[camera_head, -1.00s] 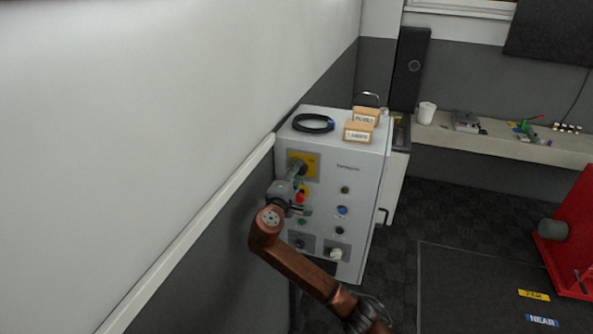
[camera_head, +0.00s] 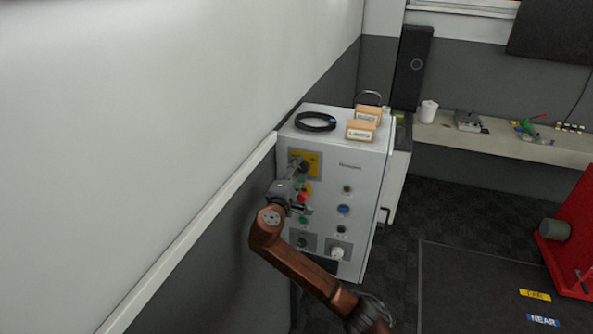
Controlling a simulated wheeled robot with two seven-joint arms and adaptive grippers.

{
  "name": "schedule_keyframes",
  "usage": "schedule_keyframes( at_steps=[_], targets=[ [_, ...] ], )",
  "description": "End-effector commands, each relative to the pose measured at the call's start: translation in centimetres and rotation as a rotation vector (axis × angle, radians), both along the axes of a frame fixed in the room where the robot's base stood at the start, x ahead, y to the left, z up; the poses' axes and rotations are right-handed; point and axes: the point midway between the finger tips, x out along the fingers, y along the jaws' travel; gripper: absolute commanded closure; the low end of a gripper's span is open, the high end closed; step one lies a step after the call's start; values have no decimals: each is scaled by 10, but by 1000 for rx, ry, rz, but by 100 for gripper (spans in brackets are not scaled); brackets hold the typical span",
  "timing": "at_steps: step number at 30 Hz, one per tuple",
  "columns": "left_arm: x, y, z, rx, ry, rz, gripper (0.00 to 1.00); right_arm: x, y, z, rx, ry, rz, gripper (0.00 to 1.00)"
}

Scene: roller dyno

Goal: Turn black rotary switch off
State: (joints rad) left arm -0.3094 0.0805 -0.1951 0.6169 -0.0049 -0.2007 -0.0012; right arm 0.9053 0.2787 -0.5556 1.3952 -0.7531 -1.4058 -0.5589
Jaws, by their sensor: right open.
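A grey control cabinet (camera_head: 358,205) stands against the wall. A black rotary switch (camera_head: 302,241) sits on a dark plate low on the left of its front panel. A white knob (camera_head: 337,253) sits on a similar plate to its right. My right gripper (camera_head: 297,187) is open at the upper left of the panel, above the black switch. It is in front of a yellow plate (camera_head: 313,161) and beside a red button (camera_head: 302,197); whether it touches either I cannot tell. It partly hides that side of the panel. My left gripper is not in view.
A black cable coil (camera_head: 315,122) and two labelled wooden blocks (camera_head: 361,130) lie on the cabinet top. The wall (camera_head: 230,235) is close on the left. A bench (camera_head: 480,142) stands behind, and a red machine (camera_head: 570,240) on the right.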

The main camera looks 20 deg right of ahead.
Motion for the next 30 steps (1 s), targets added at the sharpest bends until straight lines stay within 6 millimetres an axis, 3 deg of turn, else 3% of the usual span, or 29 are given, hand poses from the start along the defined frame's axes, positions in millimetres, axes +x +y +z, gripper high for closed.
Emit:
schedule_keyframes(
  at_steps=[18, 30],
  targets=[
    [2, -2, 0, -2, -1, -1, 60, -86, 61, 0, 1, 0, 3, 53],
    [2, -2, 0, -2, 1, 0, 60, -94, 67, 1, -1, 1, 1, 53]
  ],
)
